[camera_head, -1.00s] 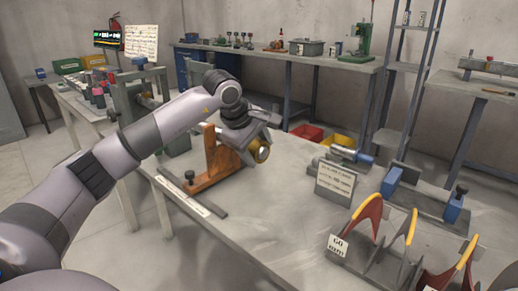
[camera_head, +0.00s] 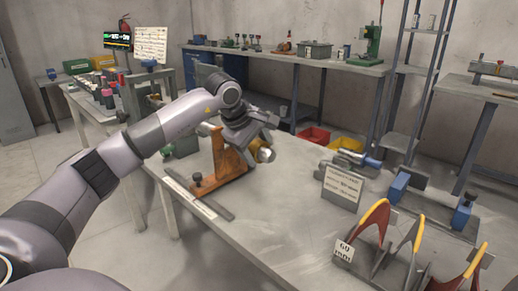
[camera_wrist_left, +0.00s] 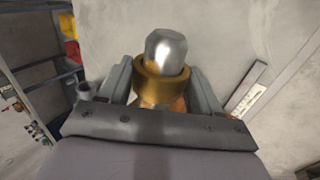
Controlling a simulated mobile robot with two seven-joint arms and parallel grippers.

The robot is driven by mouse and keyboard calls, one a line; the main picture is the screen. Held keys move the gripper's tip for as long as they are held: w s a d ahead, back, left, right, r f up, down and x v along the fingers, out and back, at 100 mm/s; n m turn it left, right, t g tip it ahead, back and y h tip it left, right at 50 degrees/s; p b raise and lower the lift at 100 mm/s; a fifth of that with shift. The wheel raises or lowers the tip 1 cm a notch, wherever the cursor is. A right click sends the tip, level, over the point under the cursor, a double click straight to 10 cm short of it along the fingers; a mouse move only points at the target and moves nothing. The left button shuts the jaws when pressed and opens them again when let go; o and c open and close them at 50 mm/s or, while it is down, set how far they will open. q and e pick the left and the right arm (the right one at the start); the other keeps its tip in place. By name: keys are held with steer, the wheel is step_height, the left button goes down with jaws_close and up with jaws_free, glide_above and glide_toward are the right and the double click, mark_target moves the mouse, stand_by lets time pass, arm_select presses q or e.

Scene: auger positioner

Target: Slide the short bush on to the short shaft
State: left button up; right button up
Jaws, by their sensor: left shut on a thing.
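The short bush, a brass ring (camera_head: 265,157), is at my left gripper (camera_head: 258,138) beside the orange stand (camera_head: 230,160). In the left wrist view the bush (camera_wrist_left: 155,86) sits between the two grey fingers of my left gripper (camera_wrist_left: 160,80), which is shut on it. The short shaft (camera_wrist_left: 166,50), a silver cylinder with a chamfered end, pokes out through the bush. The bush is around the shaft. How far the bush has gone along it I cannot tell, as my gripper body hides the rear. My right gripper is not in view.
The stand is on a grey bench (camera_head: 235,235). A sign plate (camera_head: 342,186), a blue-ended fixture (camera_head: 398,186) and red and yellow curved pieces (camera_head: 375,220) stand to the right.

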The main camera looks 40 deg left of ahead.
arm_select(q)
steer(key=shift+w+a, duration=0.1)
steer(key=shift+a, duration=0.85)
steer(key=o, duration=1.4)
steer(key=shift+c, duration=0.2)
steer(key=v, duration=0.7)
steer(key=shift+p, duration=0.45)
